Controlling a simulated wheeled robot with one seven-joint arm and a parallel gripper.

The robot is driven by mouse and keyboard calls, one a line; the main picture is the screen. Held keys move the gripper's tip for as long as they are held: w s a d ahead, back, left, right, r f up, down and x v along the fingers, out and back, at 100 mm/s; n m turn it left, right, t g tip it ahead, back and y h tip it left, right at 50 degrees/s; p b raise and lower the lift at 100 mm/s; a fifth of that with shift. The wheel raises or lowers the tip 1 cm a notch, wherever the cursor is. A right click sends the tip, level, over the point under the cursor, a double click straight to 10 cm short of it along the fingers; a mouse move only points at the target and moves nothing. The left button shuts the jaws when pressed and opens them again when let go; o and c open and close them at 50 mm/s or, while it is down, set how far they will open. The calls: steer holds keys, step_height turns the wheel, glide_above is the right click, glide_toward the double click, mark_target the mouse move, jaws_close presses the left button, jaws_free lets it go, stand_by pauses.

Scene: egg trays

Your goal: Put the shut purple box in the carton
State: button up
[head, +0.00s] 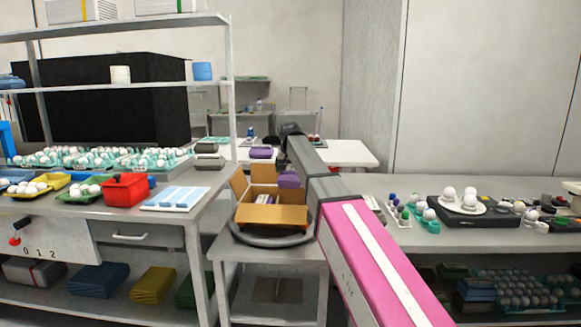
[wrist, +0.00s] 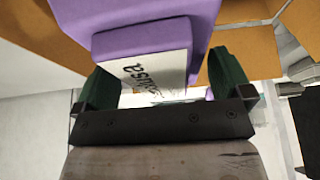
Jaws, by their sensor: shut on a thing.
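My gripper (wrist: 165,78) has its green fingers on either side of a shut purple box (wrist: 150,38) and is shut on it. The box has a white label with dark print facing the wrist camera. In the head view the purple box (head: 288,180) is at the right back of the open carton (head: 277,216), over or within its rim; I cannot tell how deep. The carton's orange-brown wall also shows in the wrist view (wrist: 243,52). In the head view my gripper is hidden by my arm.
The carton stands with flaps raised on a dark round base (head: 262,239) on a small grey table. Another purple box (head: 261,152) lies behind. A red container (head: 125,190) and egg trays are left.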

steer(key=shift+f, duration=7.2)
steer(key=o, duration=0.5)
steer(key=shift+c, duration=0.2)
